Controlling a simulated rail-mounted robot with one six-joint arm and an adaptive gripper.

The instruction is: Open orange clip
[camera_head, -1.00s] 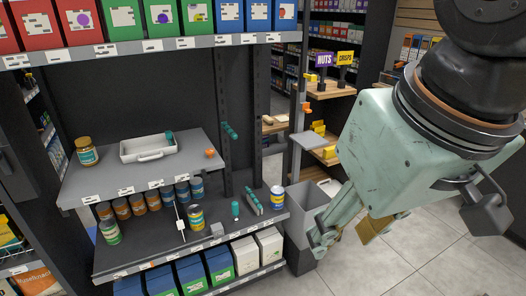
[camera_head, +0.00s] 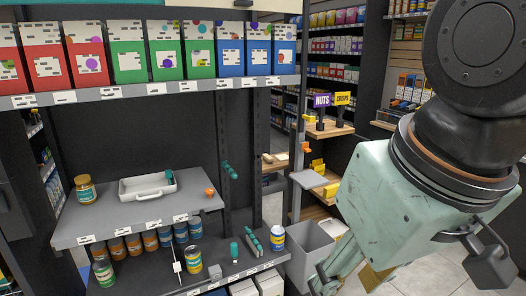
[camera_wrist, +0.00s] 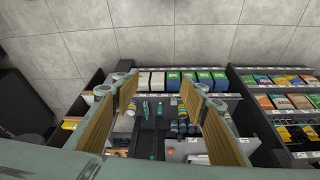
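A small orange piece (camera_head: 306,147) is on the dark post right of the shelves in the head view. Another small orange piece (camera_head: 210,192) sits on the right end of the grey middle shelf. Both are too small to tell which is the orange clip or whether it is open. My gripper (camera_wrist: 160,100) is open, its two tan-padded fingers wide apart with nothing between them in the wrist view. In the head view my gripper (camera_head: 342,270) hangs at lower right, beside a grey bin and apart from both orange pieces.
A white tray (camera_head: 148,189) and a jar (camera_head: 85,189) stand on the middle shelf (camera_head: 90,227). Several jars and cans stand below. Teal clips (camera_head: 231,171) hang on the upright. A grey bin (camera_head: 308,240) is near my gripper. Coloured boxes (camera_head: 140,50) fill the upper shelf.

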